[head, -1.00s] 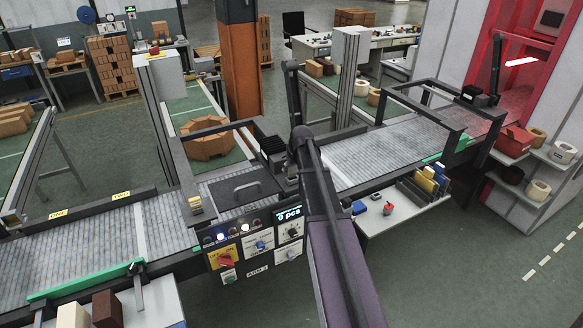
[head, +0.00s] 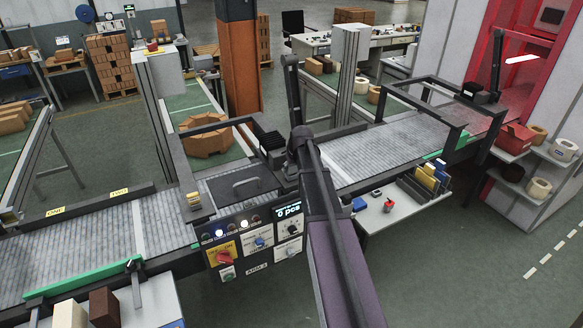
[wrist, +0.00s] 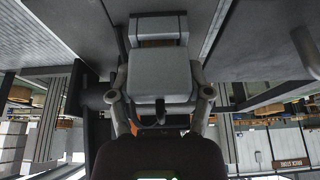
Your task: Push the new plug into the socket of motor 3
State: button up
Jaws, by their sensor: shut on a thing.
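In the wrist view my gripper (wrist: 161,97) has its two fingers on either side of a pale grey block-shaped plug (wrist: 158,74), shut on it. A dark cable-like piece hangs from the plug's near end. In the head view my arm covers the gripper and the plug. A black finned motor (head: 271,146) stands on the conveyor beside my arm, and another (head: 473,92) is farther right. I cannot read which is motor 3.
The conveyor (head: 380,145) runs across the head view, with black frames rising from it. A control panel (head: 255,245) is on its near side. A white side table (head: 400,212) holds small blue, red and yellow items. Open floor lies at the lower right.

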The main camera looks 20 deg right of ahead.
jog(key=shift+f, duration=0.35)
jog(key=o, duration=1.2)
jog(key=shift+r, duration=0.1)
jog(key=shift+c, duration=0.2)
jog(key=shift+r+p, duration=2.85)
jog(key=shift+r, duration=0.2)
jog(key=shift+f, duration=0.1)
